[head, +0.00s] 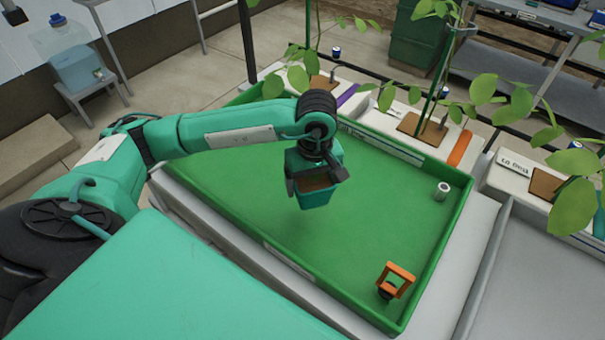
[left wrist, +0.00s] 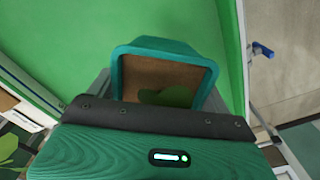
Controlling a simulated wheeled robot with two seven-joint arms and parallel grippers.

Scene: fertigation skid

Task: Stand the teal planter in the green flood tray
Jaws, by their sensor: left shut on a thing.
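The teal planter (head: 316,196) is a small square pot with brown soil in it. My left gripper (head: 318,178) is shut on it and holds it over the green flood tray (head: 240,228). The planter looks roughly upright, and its height above the tray floor is hard to tell. In the left wrist view the planter (left wrist: 165,75) shows its rim, brown soil and a green leaf shape, with the green tray floor (left wrist: 60,50) around it. My right gripper is in neither view.
An orange frame on a dark base (head: 394,282) stands in the tray's near right corner. A white cylinder (head: 442,190) stands near its right edge. Plants in white troughs (head: 395,120) line the far side. The tray's middle is clear.

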